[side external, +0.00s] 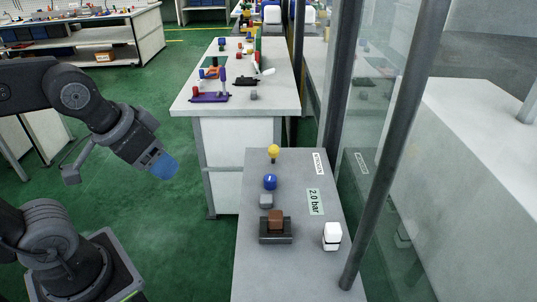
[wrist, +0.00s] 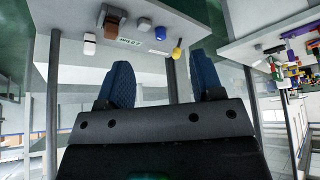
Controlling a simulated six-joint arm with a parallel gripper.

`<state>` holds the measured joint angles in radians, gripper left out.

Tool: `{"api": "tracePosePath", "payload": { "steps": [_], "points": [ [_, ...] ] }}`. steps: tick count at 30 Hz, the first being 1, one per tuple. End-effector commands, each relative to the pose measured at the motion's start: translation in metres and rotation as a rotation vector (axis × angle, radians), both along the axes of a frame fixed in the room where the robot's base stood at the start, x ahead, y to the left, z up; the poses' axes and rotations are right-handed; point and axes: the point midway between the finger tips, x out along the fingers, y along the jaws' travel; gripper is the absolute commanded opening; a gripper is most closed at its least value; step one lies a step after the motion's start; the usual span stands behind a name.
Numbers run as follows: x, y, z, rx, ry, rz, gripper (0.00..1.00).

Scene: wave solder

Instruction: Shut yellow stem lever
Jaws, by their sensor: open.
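The yellow stem lever (side external: 273,151) has a round yellow knob on a short dark stem and stands at the far end of the grey bench top. It also shows in the wrist view (wrist: 177,49), above and between my fingers. My gripper (side external: 163,166) is well to the left of the bench, over the green floor, with its blue fingertips pointing down and right. In the wrist view my two blue fingers (wrist: 165,83) are apart with nothing between them. My gripper touches nothing. Whether the lever is open or shut I cannot tell.
On the bench (side external: 254,196) stand a blue knob (side external: 270,182), a grey block (side external: 266,201), a brown block on a dark base (side external: 276,220) and a white block (side external: 332,236). Glass panels with a dark post (side external: 391,150) border its right side. A white table (side external: 281,103) stands behind.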

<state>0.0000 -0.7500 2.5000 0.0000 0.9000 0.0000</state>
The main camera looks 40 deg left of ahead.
Motion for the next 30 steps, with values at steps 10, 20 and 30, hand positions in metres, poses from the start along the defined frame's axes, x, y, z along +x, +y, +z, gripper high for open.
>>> {"api": "tracePosePath", "payload": {
  "steps": [10, 20, 30],
  "points": [
    [0.003, 0.000, 0.001, -0.010, 0.004, 0.012, 0.56],
    [0.086, 0.003, 0.018, -0.302, 0.148, 0.388, 0.56],
    [0.214, 0.037, -0.007, -0.686, 0.352, 0.951, 0.56]
  ]
}}
